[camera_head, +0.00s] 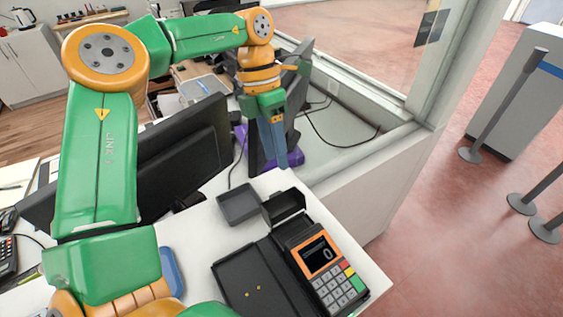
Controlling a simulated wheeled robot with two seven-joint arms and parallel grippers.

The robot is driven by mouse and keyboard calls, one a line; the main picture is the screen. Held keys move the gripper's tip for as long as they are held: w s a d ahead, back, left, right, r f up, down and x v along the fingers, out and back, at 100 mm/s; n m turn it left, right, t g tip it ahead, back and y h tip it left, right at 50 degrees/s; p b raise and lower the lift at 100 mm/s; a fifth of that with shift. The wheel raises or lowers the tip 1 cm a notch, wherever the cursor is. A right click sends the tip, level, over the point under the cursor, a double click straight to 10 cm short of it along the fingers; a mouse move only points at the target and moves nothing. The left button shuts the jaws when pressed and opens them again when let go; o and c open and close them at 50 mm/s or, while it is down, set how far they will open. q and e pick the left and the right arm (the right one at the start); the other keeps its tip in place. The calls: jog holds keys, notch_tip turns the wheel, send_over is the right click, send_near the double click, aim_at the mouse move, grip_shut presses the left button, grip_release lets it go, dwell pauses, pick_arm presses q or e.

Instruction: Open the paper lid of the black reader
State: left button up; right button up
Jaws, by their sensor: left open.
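The black reader (318,262) lies on the white counter, with an orange-framed screen and a keypad of grey and coloured keys. Its black paper lid (284,204) is at the far end and appears tilted up, standing above the body. My left gripper (274,152) points down beyond the reader's far end, above and behind the lid and apart from it in the picture. It is open and holds nothing that I can see. Its fingers overlap each other from this angle. My right gripper is out of view.
A small dark tray (238,204) and a black coin tray (250,278) lie left of the reader. A black monitor (180,155) stands to the left. A purple object (296,157) lies behind my fingers. A low white wall (370,175) and glass border the counter.

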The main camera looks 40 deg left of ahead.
aim_at(278, 194)
pick_arm(q)
jog(key=s+f, duration=0.1)
jog(key=s+f+p, duration=0.1)
jog(key=f, duration=0.1)
jog(key=s+f, duration=0.1)
jog(key=shift+s+d+f+p, duration=0.2)
jog(key=shift+d+f+p, duration=0.05)
jog(key=shift+d+p, duration=0.1)
jog(key=shift+w+d+f, duration=0.15)
jog(key=shift+f, duration=0.25)
jog(key=shift+w+d+f, duration=0.1)
jog(key=shift+f, duration=0.3)
jog(key=shift+w+d+f, duration=0.1)
jog(key=shift+w, duration=0.25)
jog(key=shift+s, duration=0.25)
grip_shut()
jog(key=d+y+b, duration=0.1)
jog(key=y+b, duration=0.1)
jog(key=b, duration=0.2)
jog(key=shift+s+t, duration=0.1)
jog(key=shift+t, duration=0.3)
jog(key=shift+s+d+r+b, duration=0.1)
jog(key=shift+r+b, duration=0.2)
jog(key=shift+r, duration=0.15)
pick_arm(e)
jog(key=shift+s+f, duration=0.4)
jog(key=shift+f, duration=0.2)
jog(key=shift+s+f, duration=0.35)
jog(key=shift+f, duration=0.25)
